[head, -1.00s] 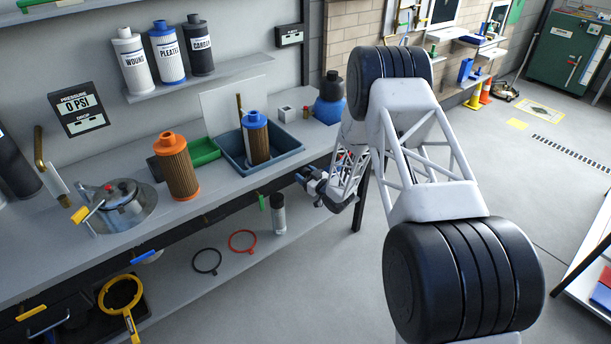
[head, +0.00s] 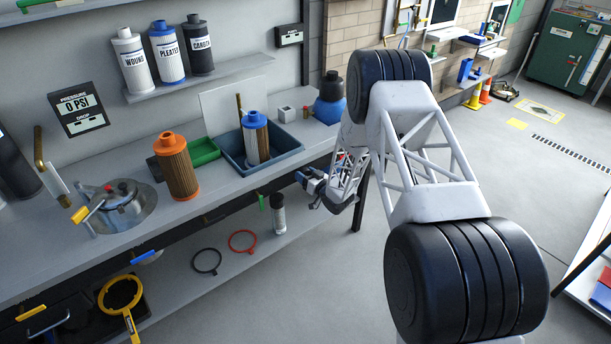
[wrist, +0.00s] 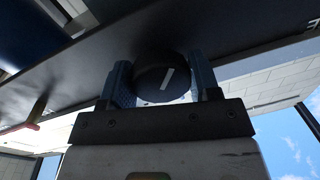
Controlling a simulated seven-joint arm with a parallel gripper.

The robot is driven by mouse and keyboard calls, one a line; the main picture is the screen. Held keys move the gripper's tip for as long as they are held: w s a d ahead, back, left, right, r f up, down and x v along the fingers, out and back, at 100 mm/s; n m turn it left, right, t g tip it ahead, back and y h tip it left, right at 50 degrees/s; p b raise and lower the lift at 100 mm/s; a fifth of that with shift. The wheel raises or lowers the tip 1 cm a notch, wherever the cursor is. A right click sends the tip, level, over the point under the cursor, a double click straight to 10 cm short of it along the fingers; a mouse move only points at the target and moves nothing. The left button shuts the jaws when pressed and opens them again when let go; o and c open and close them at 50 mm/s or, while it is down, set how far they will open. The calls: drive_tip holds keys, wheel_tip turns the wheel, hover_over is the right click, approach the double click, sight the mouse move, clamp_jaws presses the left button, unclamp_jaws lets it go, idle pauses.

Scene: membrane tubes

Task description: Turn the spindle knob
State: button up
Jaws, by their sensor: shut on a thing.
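The spindle knob (wrist: 152,84), a black round knob with a white line tilted to the right, sits between the two blue fingers of my gripper (wrist: 164,82) in the wrist view. The fingers are shut on it from both sides. In the head view my gripper (head: 307,183) is at the bench's front edge, below the blue-grey tray (head: 288,158), and the knob cannot be made out there. A blue-capped cartridge (head: 256,135) with brown and pale sides stands upright in the tray.
An orange-capped brown cartridge (head: 177,166) and a metal housing (head: 122,208) stand on the bench (head: 215,190) to the left. A clear cylinder (head: 279,215) and rings lie or stand on the lower shelf. A table leg (head: 361,200) is close to my arm.

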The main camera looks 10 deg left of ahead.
drive_tip(key=o, duration=0.9)
drive_tip(key=v, duration=0.7)
drive_tip(key=shift+s+d, duration=0.25)
drive_tip(key=shift+s, duration=0.05)
